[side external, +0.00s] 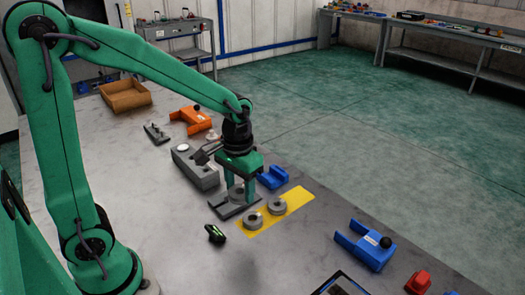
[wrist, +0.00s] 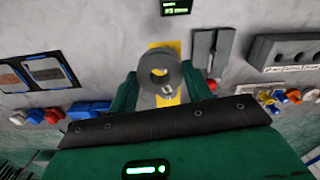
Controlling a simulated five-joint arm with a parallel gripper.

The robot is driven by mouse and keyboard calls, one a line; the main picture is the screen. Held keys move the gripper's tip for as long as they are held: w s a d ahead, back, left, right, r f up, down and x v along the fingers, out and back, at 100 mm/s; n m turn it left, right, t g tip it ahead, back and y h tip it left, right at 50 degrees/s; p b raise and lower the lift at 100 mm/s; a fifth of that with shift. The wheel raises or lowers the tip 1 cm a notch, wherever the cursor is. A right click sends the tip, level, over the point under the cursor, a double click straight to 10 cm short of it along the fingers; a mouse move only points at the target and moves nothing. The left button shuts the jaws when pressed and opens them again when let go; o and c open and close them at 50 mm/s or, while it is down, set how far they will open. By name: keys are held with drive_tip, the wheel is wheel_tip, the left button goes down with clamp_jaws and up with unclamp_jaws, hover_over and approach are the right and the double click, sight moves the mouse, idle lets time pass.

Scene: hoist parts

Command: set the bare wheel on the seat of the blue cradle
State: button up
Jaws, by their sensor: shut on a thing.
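My gripper (side external: 240,196) is shut on a grey wheel (wrist: 161,73), a plain ring with a hole through it. In the wrist view the wheel sits between my two green fingers (wrist: 161,90). In the side view the held wheel (side external: 237,192) is partly hidden by the fingers, above a dark grey plate (side external: 226,212). I cannot tell whether it touches the plate. The small blue cradle (side external: 272,178) stands just right of my gripper, with no wheel visible on it. Its seat is hard to make out.
A grey block (side external: 190,168) and an orange part (side external: 191,122) stand behind. A small display (side external: 215,233) lies in front.

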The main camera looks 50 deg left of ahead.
drive_tip(key=shift+w, duration=0.15)
drive_tip(key=w+a+f, duration=0.1)
drive_tip(key=w+a, duration=0.5)
drive_tip(key=w, duration=0.4)
drive_tip(key=w+a+f, duration=0.1)
drive_tip(key=w+a, duration=0.5)
drive_tip(key=w, duration=0.4)
drive_tip(key=shift+w+f, duration=0.25)
drive_tip(key=shift+w, duration=0.15)
drive_tip(key=shift+f, duration=0.2)
drive_tip(key=shift+f, duration=3.3)
drive_tip(key=shift+s+f, duration=0.1)
drive_tip(key=shift+f, duration=0.4)
drive_tip(key=o, duration=1.4)
drive_tip(key=shift+r, duration=0.1)
